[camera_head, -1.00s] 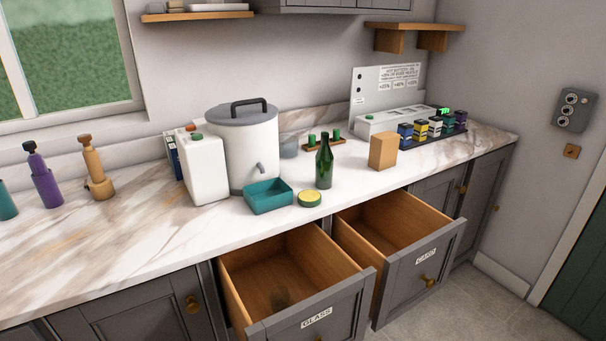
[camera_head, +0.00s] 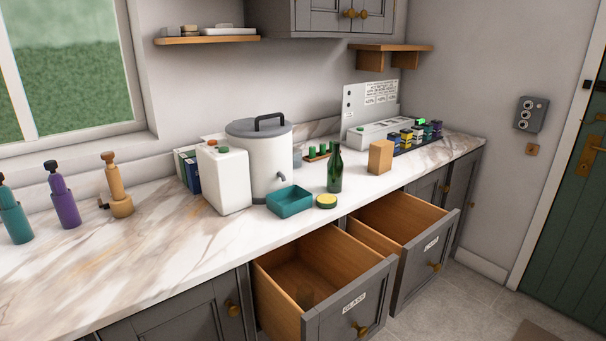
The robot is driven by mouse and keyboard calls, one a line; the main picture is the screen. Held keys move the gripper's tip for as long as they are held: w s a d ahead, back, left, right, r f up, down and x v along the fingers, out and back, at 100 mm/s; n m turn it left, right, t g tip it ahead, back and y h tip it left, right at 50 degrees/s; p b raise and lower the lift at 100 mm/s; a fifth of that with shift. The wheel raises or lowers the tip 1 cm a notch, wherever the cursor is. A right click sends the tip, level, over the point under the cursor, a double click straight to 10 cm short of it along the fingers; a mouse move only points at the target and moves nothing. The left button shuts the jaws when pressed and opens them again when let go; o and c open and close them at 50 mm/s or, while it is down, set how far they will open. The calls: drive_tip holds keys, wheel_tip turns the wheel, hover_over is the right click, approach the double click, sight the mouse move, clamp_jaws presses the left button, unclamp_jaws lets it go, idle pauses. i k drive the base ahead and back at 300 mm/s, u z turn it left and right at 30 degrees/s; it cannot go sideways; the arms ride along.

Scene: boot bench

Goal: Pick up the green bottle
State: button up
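The green bottle (camera_head: 335,170) is dark green glass with a narrow neck. It stands upright on the marble counter (camera_head: 150,245), near the front edge and behind the two open drawers. Nothing touches the bottle that I can see. My gripper is not in view.
Two drawers, one labelled glass (camera_head: 352,303) and one to its right (camera_head: 433,243), stand open below the bottle, jutting past the counter edge. A white jug (camera_head: 224,180) and a white lidded urn (camera_head: 258,160) stand left. The counter's left front is clear.

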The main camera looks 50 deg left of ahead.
sight(335, 164)
drive_tip(key=u, duration=1.65)
